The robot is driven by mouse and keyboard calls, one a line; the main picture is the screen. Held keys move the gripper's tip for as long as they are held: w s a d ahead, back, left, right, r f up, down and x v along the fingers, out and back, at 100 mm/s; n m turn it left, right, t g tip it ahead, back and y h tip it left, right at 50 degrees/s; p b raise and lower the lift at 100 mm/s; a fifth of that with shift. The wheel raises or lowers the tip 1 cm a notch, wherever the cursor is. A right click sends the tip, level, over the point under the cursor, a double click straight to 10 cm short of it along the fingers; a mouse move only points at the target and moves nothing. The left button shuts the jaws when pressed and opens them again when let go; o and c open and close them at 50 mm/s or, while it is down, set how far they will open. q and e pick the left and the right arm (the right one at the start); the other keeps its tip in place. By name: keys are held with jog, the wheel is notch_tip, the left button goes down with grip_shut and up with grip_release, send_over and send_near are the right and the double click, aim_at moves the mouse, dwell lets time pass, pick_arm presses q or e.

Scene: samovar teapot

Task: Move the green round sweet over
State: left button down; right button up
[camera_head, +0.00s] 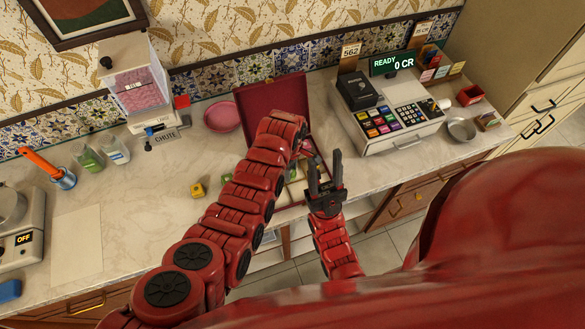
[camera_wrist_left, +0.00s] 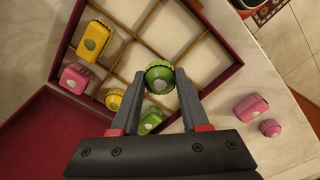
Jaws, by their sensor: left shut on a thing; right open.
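The green round sweet (camera_wrist_left: 160,77) is between the fingertips of my left gripper (camera_wrist_left: 160,82), which is shut on it. In the left wrist view it is over the dividers of the red compartment box (camera_wrist_left: 230,75); its exact height is unclear. In the head view my left arm hides this gripper and most of the box. The box's open lid (camera_head: 270,98) stands behind. My right gripper (camera_head: 324,170) is open and empty, near the box's right front corner.
The box holds a yellow sweet (camera_wrist_left: 95,40), a pink sweet (camera_wrist_left: 75,77) and a green sweet (camera_wrist_left: 150,121). Pink sweets (camera_wrist_left: 250,107) lie outside it. A yellow sweet (camera_head: 199,190) lies on the counter. The till (camera_head: 395,115) stands to the right.

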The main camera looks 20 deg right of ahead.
pick_arm(q)
jog(key=shift+w+d, duration=0.2)
jog(key=shift+w, duration=0.15)
jog(key=b, duration=0.2)
jog(key=w+f+b, duration=0.1)
jog(key=b, duration=0.1)
jog(key=shift+w+d, duration=0.25)
jog(key=shift+d, duration=0.15)
jog(key=shift+w+d+r+b, duration=0.2)
jog(key=shift+w+b, duration=0.15)
jog(key=shift+b, duration=0.3)
notch_tip(320, 180, down, 4)
jog(key=b, duration=0.3)
jog(key=shift+r+b, duration=0.2)
jog(key=shift+b, duration=0.1)
jog(key=shift+r, duration=0.15)
jog(key=shift+c, duration=2)
grip_release()
